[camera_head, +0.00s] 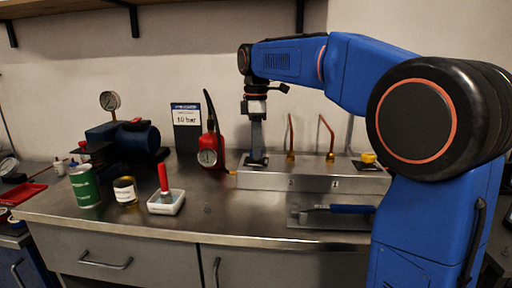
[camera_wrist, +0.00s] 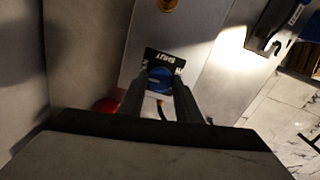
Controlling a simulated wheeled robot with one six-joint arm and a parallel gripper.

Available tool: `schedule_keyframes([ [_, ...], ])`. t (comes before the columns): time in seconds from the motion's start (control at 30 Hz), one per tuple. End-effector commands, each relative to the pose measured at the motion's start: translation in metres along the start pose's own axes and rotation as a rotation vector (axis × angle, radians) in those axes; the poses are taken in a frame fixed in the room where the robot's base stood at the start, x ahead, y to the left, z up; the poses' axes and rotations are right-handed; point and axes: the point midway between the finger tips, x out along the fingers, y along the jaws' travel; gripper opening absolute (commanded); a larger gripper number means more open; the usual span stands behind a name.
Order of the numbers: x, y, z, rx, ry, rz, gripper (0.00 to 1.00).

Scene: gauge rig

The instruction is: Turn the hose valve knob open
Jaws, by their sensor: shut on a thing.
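The blue valve knob (camera_wrist: 160,74) sits on a black plate (camera_wrist: 165,59) with white lettering that reads "SHUT", upside down in the wrist view. My gripper (camera_wrist: 158,88) has one finger on each side of the knob and is shut on it. In the head view my gripper (camera_head: 257,152) points straight down at the left end of the steel manifold block (camera_head: 310,182) and hides the knob. The knob's exact turn angle cannot be told.
Two copper-coloured levers (camera_head: 291,135) and a yellow knob (camera_head: 368,157) stand along the block to the right. A blue-handled tool (camera_head: 350,209) lies in front. A green can (camera_head: 84,186), a jar (camera_head: 125,190) and a white dish (camera_head: 166,207) stand left.

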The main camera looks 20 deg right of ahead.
Motion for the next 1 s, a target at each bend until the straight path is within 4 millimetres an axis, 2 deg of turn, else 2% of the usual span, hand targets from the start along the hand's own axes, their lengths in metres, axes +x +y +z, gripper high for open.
schedule_keyframes([
  [0.03,-0.001,0.001,0.0,0.0,0.0,0.003,0.36],
  [0.1,-0.001,0.0,0.0,0.0,0.0,0.003,0.5],
  [0.4,-0.001,0.0,0.0,0.0,0.0,0.001,0.5],
  [0.53,-0.009,0.001,0.0,0.001,0.0,0.003,0.5],
  [0.67,-0.028,0.001,0.0,0.001,0.001,0.003,0.5],
  [1.0,-0.095,0.001,0.0,0.001,0.001,0.004,0.5],
])
